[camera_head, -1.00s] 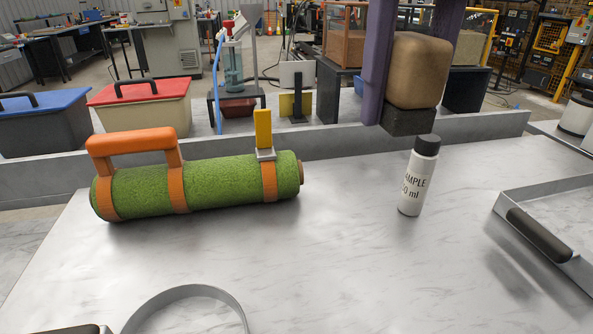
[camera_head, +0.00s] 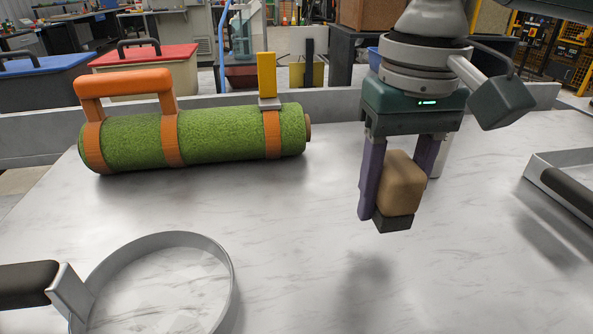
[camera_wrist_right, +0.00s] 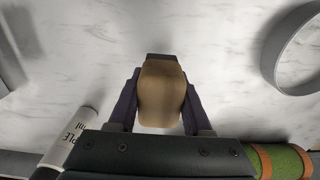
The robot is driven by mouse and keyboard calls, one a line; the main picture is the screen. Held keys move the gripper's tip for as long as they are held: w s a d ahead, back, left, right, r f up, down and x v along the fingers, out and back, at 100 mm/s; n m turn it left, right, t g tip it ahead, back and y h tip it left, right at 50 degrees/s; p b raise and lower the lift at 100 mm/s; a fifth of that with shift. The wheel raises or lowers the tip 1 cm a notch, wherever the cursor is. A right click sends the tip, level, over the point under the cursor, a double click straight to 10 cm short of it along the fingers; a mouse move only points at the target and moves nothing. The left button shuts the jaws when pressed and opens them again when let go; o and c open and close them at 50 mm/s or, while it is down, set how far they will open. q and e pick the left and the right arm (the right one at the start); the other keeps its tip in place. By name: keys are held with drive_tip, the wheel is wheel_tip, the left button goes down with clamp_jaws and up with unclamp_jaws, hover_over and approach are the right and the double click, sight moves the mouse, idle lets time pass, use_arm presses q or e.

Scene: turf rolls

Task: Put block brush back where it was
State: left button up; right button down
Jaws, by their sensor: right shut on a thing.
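The block brush (camera_head: 401,183) has a tan wooden body and a dark base. My right gripper (camera_head: 395,200) is shut on it and holds it above the marble table, with a soft shadow below. In the right wrist view the brush (camera_wrist_right: 160,92) sits between the two purple fingers of the gripper (camera_wrist_right: 160,100), dark end pointing away. My left gripper is in neither view.
A green turf roll (camera_head: 215,137) with an orange handle lies at the back left. A round metal ring (camera_head: 233,280) with a dark handle is front left, a metal tray (camera_head: 548,163) at right. The white sample bottle (camera_wrist_right: 72,135) is mostly hidden behind my right gripper. The front middle is clear.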

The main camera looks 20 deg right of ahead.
sight(399, 161)
wheel_tip(399, 161, down, 4)
drive_tip(key=shift+f+b, duration=0.2)
drive_tip(key=shift+b, duration=0.35)
drive_tip(key=shift+f, duration=0.1)
drive_tip(key=shift+f, duration=0.15)
drive_tip(key=shift+c, duration=1.7)
unclamp_jaws()
drive_tip(key=shift+r, duration=0.2)
wheel_tip(399, 161, up, 12)
drive_tip(key=p, duration=0.3)
